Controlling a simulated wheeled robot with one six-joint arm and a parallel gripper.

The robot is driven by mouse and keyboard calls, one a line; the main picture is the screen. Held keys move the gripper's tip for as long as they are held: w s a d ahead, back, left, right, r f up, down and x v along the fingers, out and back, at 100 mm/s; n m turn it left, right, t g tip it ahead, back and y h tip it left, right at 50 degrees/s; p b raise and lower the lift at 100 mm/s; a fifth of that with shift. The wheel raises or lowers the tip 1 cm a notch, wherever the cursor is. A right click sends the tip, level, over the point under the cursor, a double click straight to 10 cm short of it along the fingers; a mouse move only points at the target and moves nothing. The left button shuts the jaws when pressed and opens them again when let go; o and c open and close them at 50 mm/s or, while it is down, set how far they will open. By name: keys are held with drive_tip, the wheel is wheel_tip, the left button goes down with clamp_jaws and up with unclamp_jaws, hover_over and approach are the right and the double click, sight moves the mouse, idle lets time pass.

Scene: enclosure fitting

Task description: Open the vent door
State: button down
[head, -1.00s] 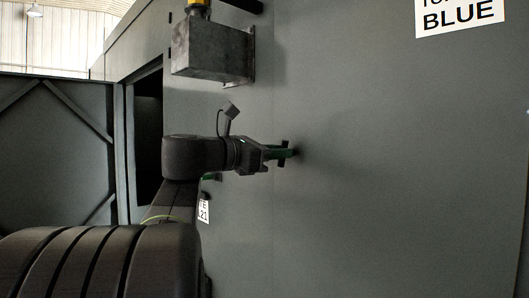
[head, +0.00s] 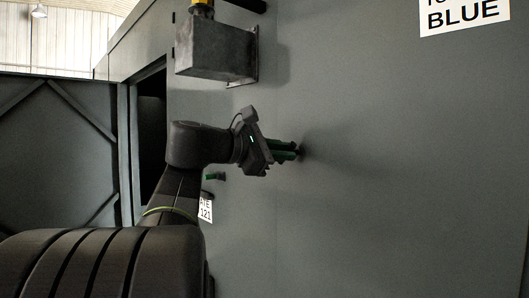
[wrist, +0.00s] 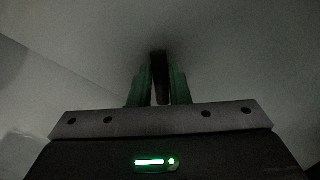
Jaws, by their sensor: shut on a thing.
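My gripper (head: 288,151) reaches to the grey enclosure wall (head: 390,170) in the middle of the head view. Its green fingers are closed around a dark handle (wrist: 160,78), which shows between them in the wrist view. The handle stands out from the wall, and in the head view the fingers mostly hide it. The gripper is rolled, with its body tilted. I cannot make out the vent door's outline or any gap at its edge.
A grey metal box (head: 215,48) sticks out of the wall above my arm. A small green fitting (head: 216,176) and a white label (head: 205,209) are below. A dark opening (head: 150,140) and a braced panel (head: 60,150) are at left. A "BLUE" sign (head: 464,15) is at upper right.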

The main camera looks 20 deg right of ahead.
idle(0.4)
drive_tip(key=c, duration=1.4)
unclamp_jaws()
drive_tip(key=b+v, duration=0.1)
drive_tip(key=v, duration=1.2)
drive_tip(key=shift+s+a+r, duration=0.1)
drive_tip(key=shift+a, duration=0.3)
drive_tip(key=shift+d, duration=0.1)
drive_tip(key=p+x, duration=0.1)
drive_tip(key=x, duration=1.2)
drive_tip(key=shift+d, duration=0.35)
drive_tip(key=shift+a, duration=0.15)
